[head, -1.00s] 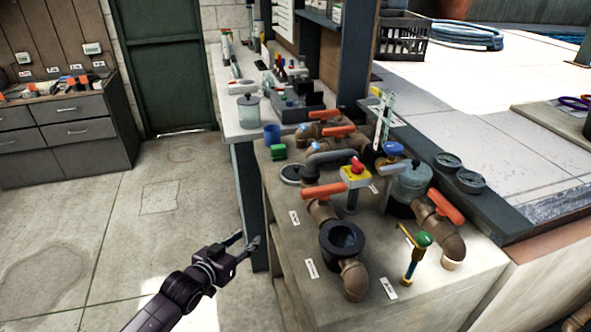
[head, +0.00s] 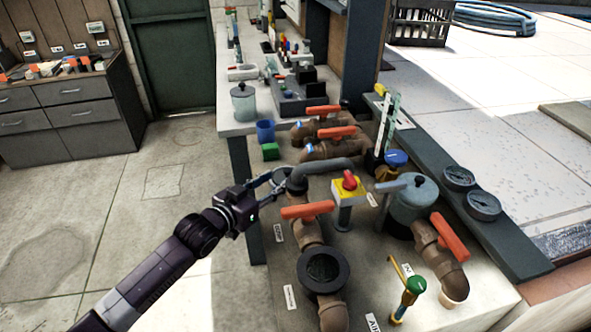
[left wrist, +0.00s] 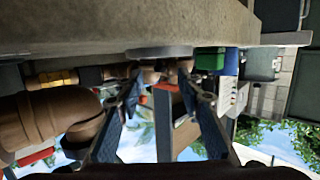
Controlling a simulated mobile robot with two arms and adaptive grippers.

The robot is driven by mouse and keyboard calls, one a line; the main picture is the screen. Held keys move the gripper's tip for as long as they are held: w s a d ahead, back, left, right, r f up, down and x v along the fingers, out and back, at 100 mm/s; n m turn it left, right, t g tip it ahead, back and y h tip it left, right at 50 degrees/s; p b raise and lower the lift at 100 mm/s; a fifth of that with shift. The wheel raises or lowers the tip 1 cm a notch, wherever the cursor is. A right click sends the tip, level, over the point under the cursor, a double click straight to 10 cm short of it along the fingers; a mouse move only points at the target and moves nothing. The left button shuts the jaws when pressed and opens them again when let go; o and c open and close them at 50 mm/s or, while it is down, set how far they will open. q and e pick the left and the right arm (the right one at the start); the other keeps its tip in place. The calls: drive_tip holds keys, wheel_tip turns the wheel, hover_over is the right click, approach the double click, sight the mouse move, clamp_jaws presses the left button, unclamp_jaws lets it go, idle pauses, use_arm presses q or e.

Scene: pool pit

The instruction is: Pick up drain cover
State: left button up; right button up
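The drain cover appears to be the flat grey disc (left wrist: 158,53) lying on the counter, seen edge-on in the left wrist view. In the head view my left fingertips hide most of it. My left gripper (head: 279,180) is at the counter's left edge, beside the grey curved pipe (head: 325,166). In the left wrist view its two fingers (left wrist: 160,80) stand open and apart, with the disc just beyond the tips. Nothing is between the fingers. My right gripper is not in view.
A green block (head: 270,152) and a blue cup (head: 265,131) stand behind the gripper. Brown pipes with orange handles (head: 307,210), a red knob on a yellow box (head: 349,182) and a grey canister (head: 412,200) crowd the counter. Open floor (head: 150,235) lies left.

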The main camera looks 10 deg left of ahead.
sight(285, 173)
use_arm(q)
drive_tip(key=shift+r+x, duration=0.2)
drive_tip(key=shift+x, duration=0.8)
drive_tip(key=p+x, duration=0.1)
drive_tip(key=x, duration=0.3)
drive_tip(key=shift+w+d, duration=0.1)
drive_tip(key=shift+w, duration=0.1)
drive_tip(key=shift+w+d, duration=0.1)
drive_tip(key=shift+w, duration=0.15)
clamp_jaws()
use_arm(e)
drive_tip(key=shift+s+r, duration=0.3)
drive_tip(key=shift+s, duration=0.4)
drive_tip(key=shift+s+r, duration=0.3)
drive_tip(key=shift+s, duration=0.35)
